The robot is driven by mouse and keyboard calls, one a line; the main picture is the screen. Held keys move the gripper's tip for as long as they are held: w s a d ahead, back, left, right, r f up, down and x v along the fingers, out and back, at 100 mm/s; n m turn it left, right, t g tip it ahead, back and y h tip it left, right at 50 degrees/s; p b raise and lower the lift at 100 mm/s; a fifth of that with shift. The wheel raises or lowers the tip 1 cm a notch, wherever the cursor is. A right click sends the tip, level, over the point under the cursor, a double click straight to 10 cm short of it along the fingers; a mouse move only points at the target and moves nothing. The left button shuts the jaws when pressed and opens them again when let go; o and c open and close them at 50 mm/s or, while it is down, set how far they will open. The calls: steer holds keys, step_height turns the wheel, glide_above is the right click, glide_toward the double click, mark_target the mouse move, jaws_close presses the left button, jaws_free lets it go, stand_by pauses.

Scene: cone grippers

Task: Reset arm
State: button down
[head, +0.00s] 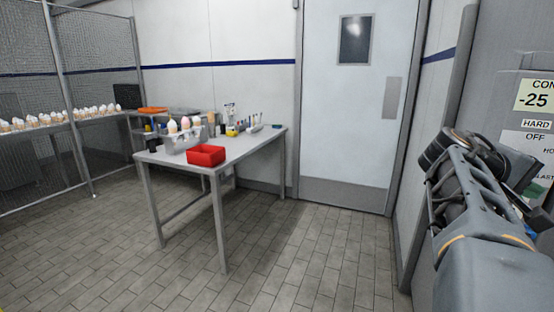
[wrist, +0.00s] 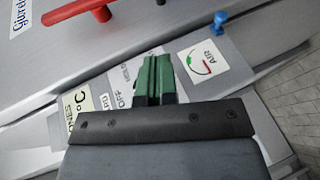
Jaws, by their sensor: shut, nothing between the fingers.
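My gripper (wrist: 157,65) shows in the wrist view with its two green fingers together and nothing between them. It is in front of a grey machine panel with printed labels. My arm (head: 480,205) is at the right of the head view, folded, close to the machine. A small green part (head: 534,192) shows behind the arm there, probably a finger of my gripper; the rest is hidden.
The machine panel (head: 510,85) stands at the right. In the wrist view it has an AIR gauge (wrist: 204,63), a blue knob (wrist: 219,21) and a red handle (wrist: 75,12). A table (head: 236,147) with a red bin (head: 206,156) stands left. The tiled floor (head: 315,255) is clear.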

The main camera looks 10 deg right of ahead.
steer(key=w+a+f+n+t+y+p, duration=0.2)
steer(key=w+a+f+t+y+p, duration=0.25)
steer(key=a, duration=0.45)
steer(key=w+a+f+n+t+y+p, duration=0.1)
steer(key=w+a+n+t+y+p, duration=0.15)
steer(key=w+a+p, duration=0.55)
steer(key=s+a+f+y+p, duration=0.2)
steer(key=s+a+y+p, duration=0.1)
steer(key=a, duration=0.6)
steer(key=s+a+f+y+p, duration=0.2)
steer(key=s+a+y+p, duration=0.1)
steer(key=a, duration=0.7)
steer(key=shift+s+f+y, duration=0.25)
steer(key=shift+s+y, duration=0.1)
steer(key=shift+y, duration=0.15)
steer(key=shift+m, duration=0.25)
